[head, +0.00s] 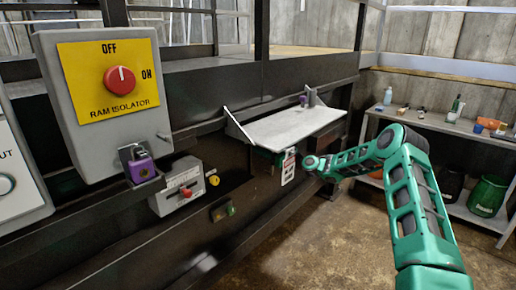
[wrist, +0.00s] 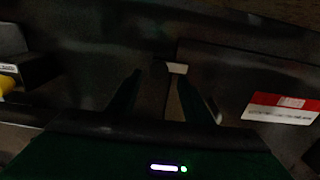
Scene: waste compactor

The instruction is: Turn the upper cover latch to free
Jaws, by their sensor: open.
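My gripper (wrist: 158,78) is open in the dark wrist view, with its two fingers apart and pointing at a dark panel. A dark upright piece (wrist: 152,95) shows between the fingers; it may be the upper cover latch, but its shape and turn are too dark to tell. A small pale piece (wrist: 177,68) sits by the right fingertip. I cannot tell whether the fingers touch anything. In the head view my arm reaches left to the machine front below the grey shelf (head: 290,127); the gripper is mostly hidden there, and no latch can be made out.
A red-and-white label (wrist: 281,107) is right of the fingers. In the head view, the ram isolator box (head: 150,50) with its red knob, a purple padlock (head: 140,167) and a small grey switch box (head: 180,187) are at left. A cluttered workbench (head: 435,123) stands at right.

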